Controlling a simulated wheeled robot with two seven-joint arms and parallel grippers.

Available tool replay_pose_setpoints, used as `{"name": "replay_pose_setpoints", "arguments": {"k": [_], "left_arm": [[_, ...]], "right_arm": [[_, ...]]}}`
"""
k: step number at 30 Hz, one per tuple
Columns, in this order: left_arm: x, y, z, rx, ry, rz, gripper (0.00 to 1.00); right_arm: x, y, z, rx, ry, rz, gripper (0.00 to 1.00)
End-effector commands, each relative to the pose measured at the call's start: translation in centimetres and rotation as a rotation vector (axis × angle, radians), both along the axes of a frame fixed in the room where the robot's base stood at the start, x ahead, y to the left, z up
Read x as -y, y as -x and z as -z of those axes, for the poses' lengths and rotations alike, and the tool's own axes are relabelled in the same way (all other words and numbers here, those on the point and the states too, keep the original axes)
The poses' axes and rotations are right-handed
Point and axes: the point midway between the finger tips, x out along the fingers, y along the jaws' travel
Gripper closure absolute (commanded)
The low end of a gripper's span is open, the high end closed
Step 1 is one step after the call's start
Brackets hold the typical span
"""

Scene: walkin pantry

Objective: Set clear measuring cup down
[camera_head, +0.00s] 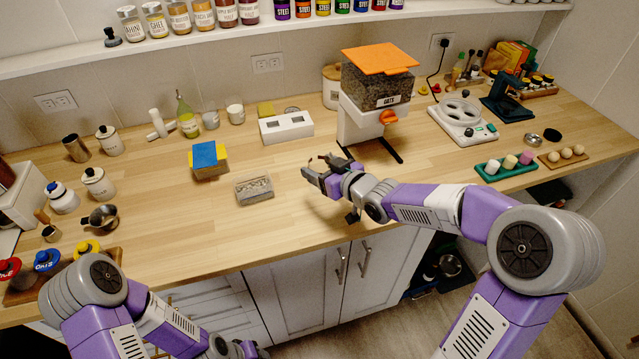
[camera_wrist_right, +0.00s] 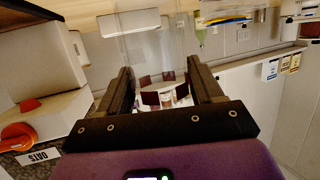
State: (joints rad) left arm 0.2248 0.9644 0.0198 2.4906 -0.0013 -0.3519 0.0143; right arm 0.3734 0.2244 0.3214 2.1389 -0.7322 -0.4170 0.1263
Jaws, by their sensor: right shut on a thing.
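My right gripper (camera_head: 318,172) is over the middle of the wooden counter, in front of the oats dispenser. In the right wrist view its two dark fingers (camera_wrist_right: 160,85) are apart, with the clear measuring cup (camera_wrist_right: 150,48) between them. The gripper is shut on the cup. The cup is see-through and shows only as faint pale edges; in the head view I cannot make it out. Whether its base touches the counter is not clear. My left arm is low at the left of the head view, and its gripper is out of the frame.
The oats dispenser (camera_head: 372,110) with an orange lid stands behind my right gripper. A grey block (camera_head: 254,189) and a blue-and-yellow box (camera_head: 209,160) are to its left. A white burner unit (camera_head: 463,117) and green tray (camera_head: 506,167) are to the right. Bare counter (camera_head: 300,222) lies in front.

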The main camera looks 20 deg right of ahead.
Motion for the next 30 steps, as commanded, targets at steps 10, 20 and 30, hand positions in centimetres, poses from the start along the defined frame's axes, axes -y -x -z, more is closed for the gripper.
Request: {"name": "replay_pose_setpoints", "arguments": {"k": [10,20,30], "left_arm": [[0.0,0.0,1.9,0.000,0.000,0.000,0.57],[0.0,0.0,2.2,0.000,0.000,0.000,0.57],[0.0,0.0,2.2,0.000,0.000,0.000,0.57]], "right_arm": [[0.0,0.0,4.3,-0.001,0.000,0.000,0.71],[0.0,0.0,4.6,-0.001,0.000,0.000,0.71],[0.0,0.0,4.6,-0.002,0.001,0.000,0.09]]}}
